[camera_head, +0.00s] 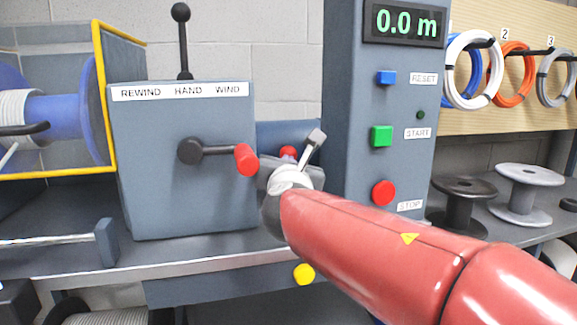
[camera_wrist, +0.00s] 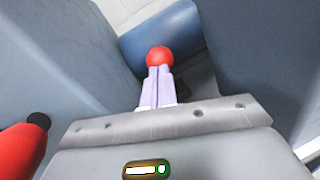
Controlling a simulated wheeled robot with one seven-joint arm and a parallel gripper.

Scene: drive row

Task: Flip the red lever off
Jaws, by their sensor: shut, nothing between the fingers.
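A red ball-shaped lever knob (camera_head: 288,150) shows in the gap between the grey lever box and the grey control column. In the wrist view the red knob (camera_wrist: 160,57) is straight ahead of my fingertips. My gripper (camera_wrist: 157,72) is shut and empty, its pale fingers together. Its tips are right at the near side of the knob; I cannot tell whether they touch. The lever's stem is hidden behind the fingers. In the head view my gripper (camera_head: 288,160) is mostly hidden by my wrist. Another red handle (camera_head: 246,160) sits on a black arm on the lever box's front.
The grey lever box (camera_head: 180,200) is close on the left, the control column (camera_head: 345,120) close on the right. A blue cylinder (camera_wrist: 165,32) lies behind the knob. A red stop button (camera_head: 383,192) and a yellow knob (camera_head: 304,274) are nearby.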

